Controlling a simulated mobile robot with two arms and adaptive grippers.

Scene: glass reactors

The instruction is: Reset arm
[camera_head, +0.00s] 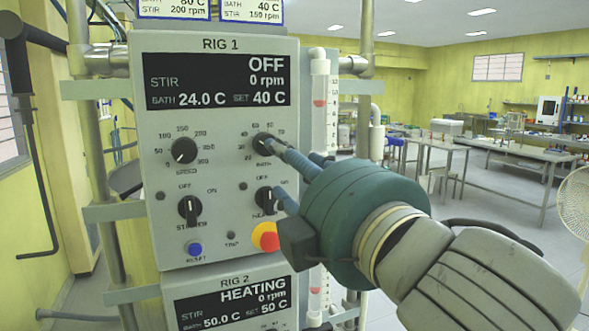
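My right gripper (272,150) comes in from the lower right, with its teal wrist (355,215) in front of the right edge of the RIG 1 panel (155,225). One dark finger reaches to the bath knob (262,141) and seems to touch or nearly touch it. Another dark part lies beside the heater switch (266,199). The finger gap is hard to make out, so I cannot tell if the gripper is shut on the knob. The RIG 1 display (215,80) reads OFF, 0 rpm, bath 24.0 C, set 40 C. My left gripper is not in view.
The panel also has a speed knob (184,150), a stirrer switch (189,208), a blue reset button (194,248) and a red-yellow emergency button (265,237). The RIG 2 panel (230,300) is below. Metal posts (365,40) flank the rig. Free floor and benches lie right.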

